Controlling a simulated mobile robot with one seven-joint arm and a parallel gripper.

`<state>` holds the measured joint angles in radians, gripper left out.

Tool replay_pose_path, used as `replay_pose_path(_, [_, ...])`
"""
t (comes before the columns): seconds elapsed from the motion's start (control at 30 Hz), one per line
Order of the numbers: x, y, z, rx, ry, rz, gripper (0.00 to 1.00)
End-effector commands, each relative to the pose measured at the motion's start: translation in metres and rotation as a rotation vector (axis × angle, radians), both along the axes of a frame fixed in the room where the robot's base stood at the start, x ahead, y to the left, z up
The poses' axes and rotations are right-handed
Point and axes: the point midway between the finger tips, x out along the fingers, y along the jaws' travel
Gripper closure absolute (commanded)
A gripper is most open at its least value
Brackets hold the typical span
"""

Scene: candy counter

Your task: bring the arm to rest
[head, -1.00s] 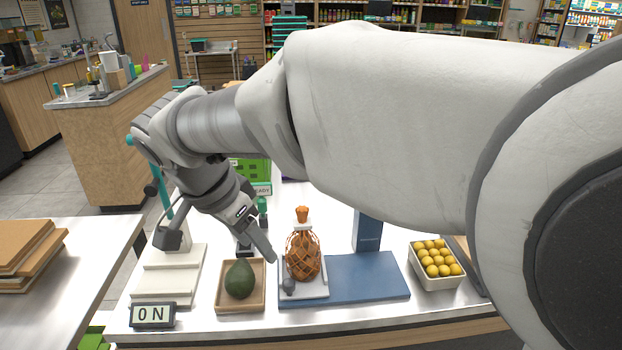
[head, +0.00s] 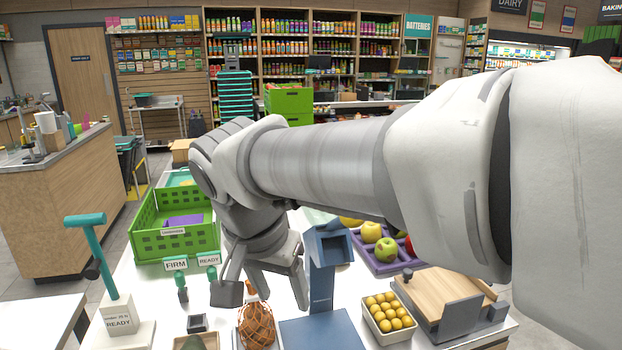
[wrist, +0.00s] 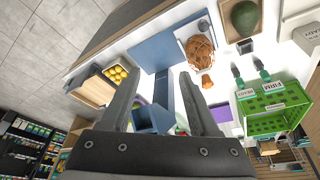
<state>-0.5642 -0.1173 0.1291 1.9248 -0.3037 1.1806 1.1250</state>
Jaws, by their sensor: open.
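My gripper (head: 268,284) is open and empty, hanging from my raised arm above the counter (head: 150,325). In the head view it is just left of the blue stand (head: 321,285) and above the orange netted item (head: 257,328). In the wrist view the two fingers of my gripper (wrist: 156,78) are spread wide with nothing held. That view also shows the blue stand (wrist: 155,117) beyond the fingers and the netted item (wrist: 200,52) to their right. My arm hides part of the counter's middle.
A green crate (head: 175,243) stands left of my wrist. A teal-handled device (head: 118,312) stands at the left front. A box of yellow balls (head: 388,318), a wooden board device (head: 450,295) and a purple fruit tray (head: 380,262) lie right. The avocado (wrist: 244,15) sits in a tray.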

Motion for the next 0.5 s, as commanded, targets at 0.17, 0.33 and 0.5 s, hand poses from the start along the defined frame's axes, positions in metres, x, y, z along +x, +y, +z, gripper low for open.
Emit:
replay_pose_path(0.17, [-0.020, -0.080, 0.027, 0.019, -0.010, 0.093, 0.38])
replay_pose_path(0.33, [-0.050, -0.136, 0.035, 0.025, -0.050, 0.193, 0.38])
replay_pose_path(0.5, [-0.078, -0.171, 0.034, 0.010, -0.108, 0.275, 0.38])
